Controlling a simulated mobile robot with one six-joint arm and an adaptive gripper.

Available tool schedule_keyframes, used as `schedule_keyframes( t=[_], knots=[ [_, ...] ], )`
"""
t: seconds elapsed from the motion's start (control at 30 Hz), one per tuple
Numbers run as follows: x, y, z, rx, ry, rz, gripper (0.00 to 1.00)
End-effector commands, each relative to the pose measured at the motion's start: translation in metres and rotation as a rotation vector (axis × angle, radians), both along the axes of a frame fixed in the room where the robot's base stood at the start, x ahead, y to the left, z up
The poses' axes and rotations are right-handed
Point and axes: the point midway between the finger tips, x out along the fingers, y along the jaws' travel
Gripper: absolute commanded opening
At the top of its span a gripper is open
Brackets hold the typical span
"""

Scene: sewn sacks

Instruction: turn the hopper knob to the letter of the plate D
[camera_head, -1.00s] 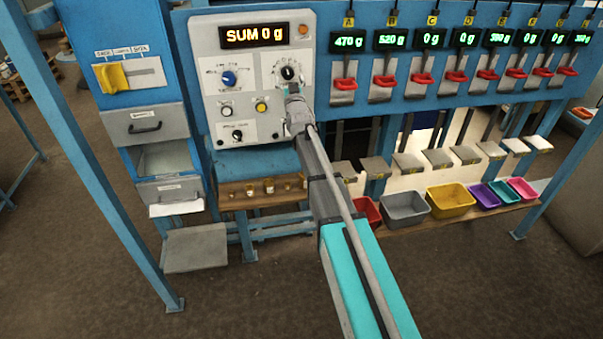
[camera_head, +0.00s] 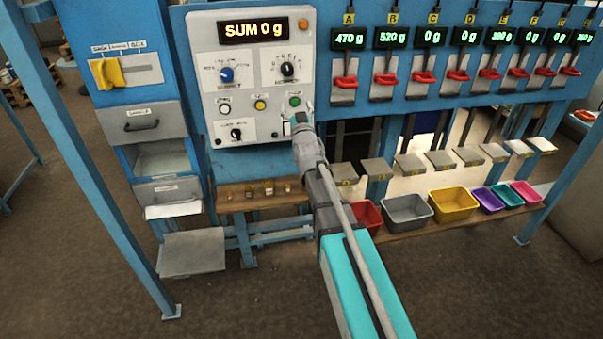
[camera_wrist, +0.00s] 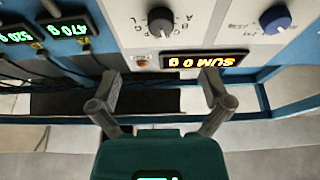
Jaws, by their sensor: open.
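The hopper knob (camera_head: 287,69) is the black round knob at the upper right of the grey panel, under the SUM 0 g display (camera_head: 254,31). Letters ring it, but which one it points at is too small to tell. It also shows in the wrist view (camera_wrist: 161,21), upside down with A, B and C readable. My gripper (camera_head: 302,117) is below the knob and a little to its right, apart from it. In the wrist view the two fingers (camera_wrist: 161,82) are spread with nothing between them. The D label (camera_head: 470,18) sits above a display reading 0 g.
A blue knob (camera_head: 227,75) is left of the hopper knob. A green button (camera_head: 294,101), a yellow button (camera_head: 260,104) and a small black knob (camera_head: 236,134) are lower on the panel. Red levers (camera_head: 382,79) line the right. Coloured bins (camera_head: 453,204) stand below.

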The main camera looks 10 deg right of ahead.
Motion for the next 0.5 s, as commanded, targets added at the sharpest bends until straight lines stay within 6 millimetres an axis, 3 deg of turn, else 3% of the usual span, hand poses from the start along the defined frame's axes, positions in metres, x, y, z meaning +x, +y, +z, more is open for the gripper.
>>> schedule_keyframes(
  t=[0.5],
  knots=[
    [-0.012,0.0,-0.061,0.0,0.294,0.0,0.99]
  ],
)
